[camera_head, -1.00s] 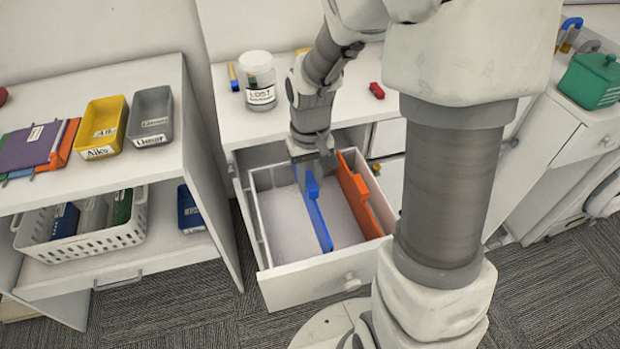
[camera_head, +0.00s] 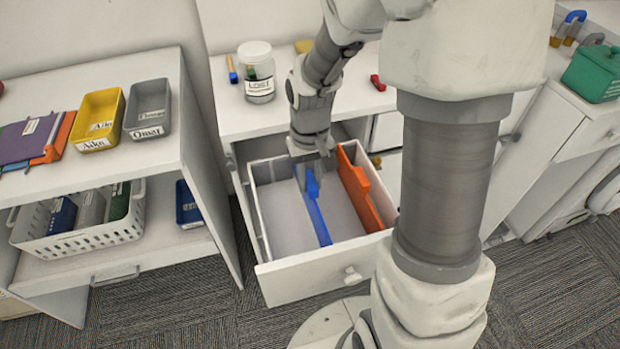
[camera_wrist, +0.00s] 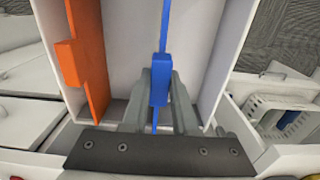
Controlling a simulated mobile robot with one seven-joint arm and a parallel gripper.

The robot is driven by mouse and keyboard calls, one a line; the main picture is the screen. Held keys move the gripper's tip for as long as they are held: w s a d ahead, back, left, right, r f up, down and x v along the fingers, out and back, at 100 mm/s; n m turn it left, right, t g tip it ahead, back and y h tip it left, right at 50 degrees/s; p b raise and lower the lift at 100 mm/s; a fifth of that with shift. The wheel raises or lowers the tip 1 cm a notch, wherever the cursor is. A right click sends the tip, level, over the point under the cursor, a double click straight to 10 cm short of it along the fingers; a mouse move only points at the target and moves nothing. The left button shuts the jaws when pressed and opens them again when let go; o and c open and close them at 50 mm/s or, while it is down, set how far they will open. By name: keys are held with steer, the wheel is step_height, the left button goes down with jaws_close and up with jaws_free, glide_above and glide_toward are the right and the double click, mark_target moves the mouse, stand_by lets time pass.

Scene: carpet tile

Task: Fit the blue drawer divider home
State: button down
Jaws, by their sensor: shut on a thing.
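The blue drawer divider (camera_head: 317,216) stands on edge inside the open white drawer (camera_head: 310,279), running from back to front near its middle. My gripper (camera_head: 312,180) reaches down into the drawer's back part and is shut on the divider's raised tab. In the wrist view, the jaws (camera_wrist: 159,92) pinch the blue tab (camera_wrist: 159,86) from both sides. An orange divider (camera_head: 360,187) stands along the drawer's right side and also shows at left in the wrist view (camera_wrist: 88,60). Whether the blue divider's ends and lower edge are seated cannot be told.
A jar (camera_head: 257,72) and a red object (camera_head: 377,83) stand on the counter above the drawer. At left, a shelf unit holds a yellow tray (camera_head: 99,120), a grey tray (camera_head: 148,108) and a white basket (camera_head: 83,240). The drawer's left compartment is empty.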

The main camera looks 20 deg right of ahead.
steer(key=shift+f+b, duration=0.95)
steer(key=shift+f, duration=0.35)
steer(key=c, duration=0.6)
jaws_free()
steer(key=shift+r, duration=0.1)
step_height(320, 180, up, 17)
steer(key=p, duration=0.3)
steer(key=shift+p, duration=0.35)
steer(key=shift+r, duration=0.1)
steer(key=s+r+t+p, duration=0.5)
steer(key=s+r, duration=0.6)
steer(key=s, duration=0.3)
steer(key=shift+r+t, duration=0.25)
steer(key=shift+t, duration=0.05)
